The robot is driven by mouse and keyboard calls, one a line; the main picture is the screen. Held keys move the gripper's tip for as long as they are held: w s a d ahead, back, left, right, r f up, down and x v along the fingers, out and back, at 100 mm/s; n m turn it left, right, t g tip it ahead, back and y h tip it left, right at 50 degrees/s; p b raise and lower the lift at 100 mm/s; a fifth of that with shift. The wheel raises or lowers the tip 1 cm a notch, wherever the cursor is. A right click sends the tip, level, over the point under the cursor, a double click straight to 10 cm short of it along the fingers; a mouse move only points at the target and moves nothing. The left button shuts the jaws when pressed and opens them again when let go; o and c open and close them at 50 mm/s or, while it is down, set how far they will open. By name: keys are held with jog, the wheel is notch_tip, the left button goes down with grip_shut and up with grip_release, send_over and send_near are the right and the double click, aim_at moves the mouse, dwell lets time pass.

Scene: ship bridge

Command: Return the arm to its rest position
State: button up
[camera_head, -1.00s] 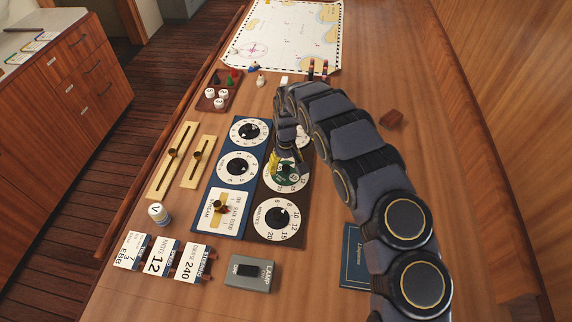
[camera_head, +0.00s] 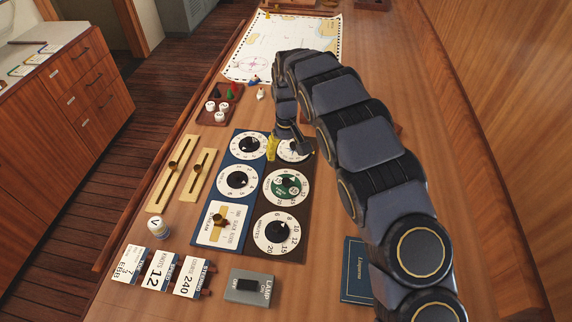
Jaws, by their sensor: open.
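My arm rises from the lower right and arches over the right side of the wooden desk. My gripper (camera_head: 283,148) points down over the top of the brown dial panel (camera_head: 262,208), with a yellow finger showing at its left. It is open, and I see nothing held in it. It partly hides the top dial (camera_head: 294,150). The middle dial with its green centre (camera_head: 286,187) and the minutes dial (camera_head: 277,233) are in plain view below it. Whether the fingertips touch the panel cannot be told.
A blue dial panel (camera_head: 228,240) adjoins on the left, with brass sliders (camera_head: 179,174) beyond it. A red tray of game pieces (camera_head: 205,117) and a chart (camera_head: 262,63) lie farther back. Flag cards (camera_head: 159,270), a lamp switch (camera_head: 249,287) and a blue book (camera_head: 355,266) are in front.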

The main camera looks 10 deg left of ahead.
jog(key=shift+r, duration=0.55)
jog(key=s+d+r+m+h, duration=0.1)
jog(key=s+d+r+m, duration=0.3)
jog(key=s+d+r, duration=1.05)
jog(key=s+d+g, duration=0.1)
jog(key=s+d, duration=0.1)
jog(key=s, duration=0.9)
jog(key=s+d+r+m+y, duration=0.1)
jog(key=s+d, duration=0.1)
jog(key=s, duration=1)
jog(key=shift+r+g, duration=0.2)
jog(key=shift+g, duration=0.2)
